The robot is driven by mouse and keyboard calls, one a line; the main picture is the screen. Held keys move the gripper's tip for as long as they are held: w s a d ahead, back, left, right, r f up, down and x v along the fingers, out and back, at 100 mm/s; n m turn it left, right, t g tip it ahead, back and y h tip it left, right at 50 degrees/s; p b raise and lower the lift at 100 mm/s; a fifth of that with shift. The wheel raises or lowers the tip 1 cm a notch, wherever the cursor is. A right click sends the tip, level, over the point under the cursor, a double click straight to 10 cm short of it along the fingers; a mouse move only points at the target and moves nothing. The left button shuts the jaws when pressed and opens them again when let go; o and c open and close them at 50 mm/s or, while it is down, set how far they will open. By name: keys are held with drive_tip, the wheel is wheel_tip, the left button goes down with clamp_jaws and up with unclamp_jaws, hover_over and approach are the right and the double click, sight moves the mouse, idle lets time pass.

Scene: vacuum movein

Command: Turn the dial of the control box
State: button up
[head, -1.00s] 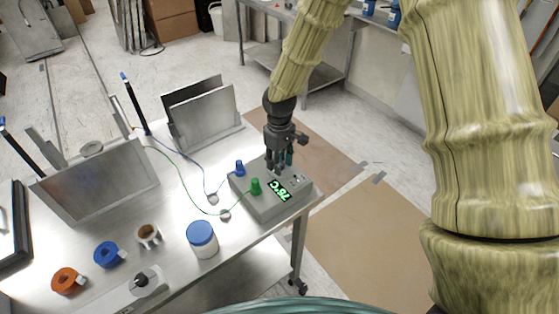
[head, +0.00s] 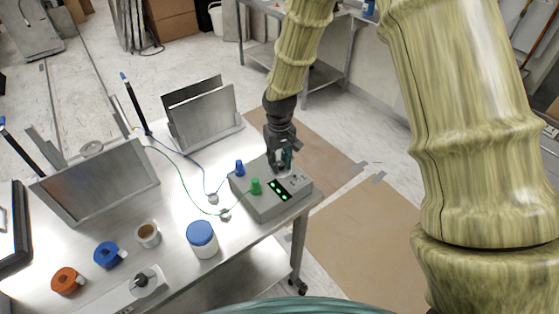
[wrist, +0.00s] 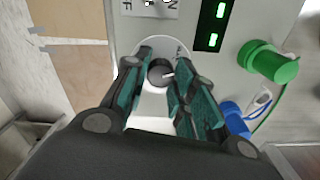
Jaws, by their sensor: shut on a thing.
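The grey control box (head: 268,212) sits at the right end of the metal table. Its black display (head: 278,190) shows green marks, also seen in the wrist view (wrist: 214,24). The round black dial (wrist: 160,73), with a white pointer line, stands on a light disc on the box's top. My gripper (head: 281,167) reaches down to the box from above. In the wrist view its teal-padded fingers (wrist: 164,62) are shut on the dial, one on each side. In the head view the fingers hide the dial.
A green plug (head: 256,186) and a blue plug (head: 239,168) with thin cables stand on the box beside my gripper. A blue-lidded jar (head: 201,240), a cup (head: 148,236) and tape rolls stand to the left. Metal holders (head: 203,115) stand behind.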

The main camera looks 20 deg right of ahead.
sight(281, 163)
drive_tip(key=m, duration=0.6)
drive_tip(key=shift+d+r+p, duration=0.1)
drive_tip(key=shift+p, duration=0.2)
drive_tip(key=m, duration=0.3)
drive_tip(key=shift+m+p, duration=0.3)
drive_tip(key=shift+m, duration=0.1)
drive_tip(key=shift+m+p, duration=0.3)
drive_tip(key=shift+m, duration=1.3)
drive_tip(key=o, duration=1)
drive_tip(key=shift+o, duration=0.2)
wheel_tip(281, 163, up, 12)
drive_tip(key=shift+s+d, duration=0.1)
